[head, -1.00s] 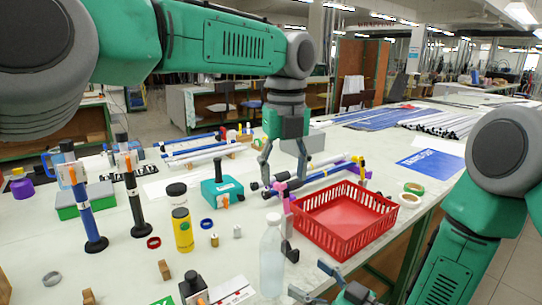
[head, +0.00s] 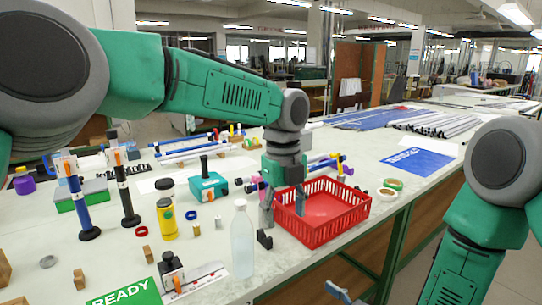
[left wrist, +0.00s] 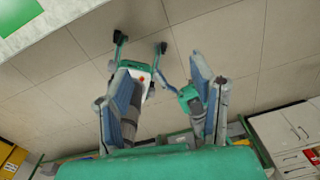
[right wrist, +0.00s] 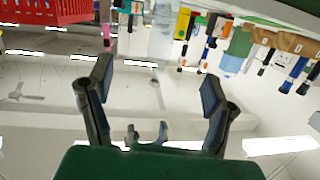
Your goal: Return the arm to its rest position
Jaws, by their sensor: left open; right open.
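My left gripper (head: 283,206) hangs fingers down at the near left side of the red basket (head: 340,227) in the head view. Its fingers are apart with nothing between them; whether they touch the basket cannot be told. In the left wrist view its two fingers (left wrist: 162,85) stand apart above floor tiles. My right arm comes in at the right of the head view; only a bit of its gripper (head: 343,293) shows at the bottom edge. In the right wrist view the right gripper (right wrist: 156,82) is open and empty.
A clear bottle (head: 242,245) stands left of my left gripper. A yellow can (head: 167,220), a teal box (head: 208,187) and upright rods on black bases (head: 83,205) stand further left. Rolls of tape (head: 387,193) and a blue sheet (head: 420,161) lie right of the basket.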

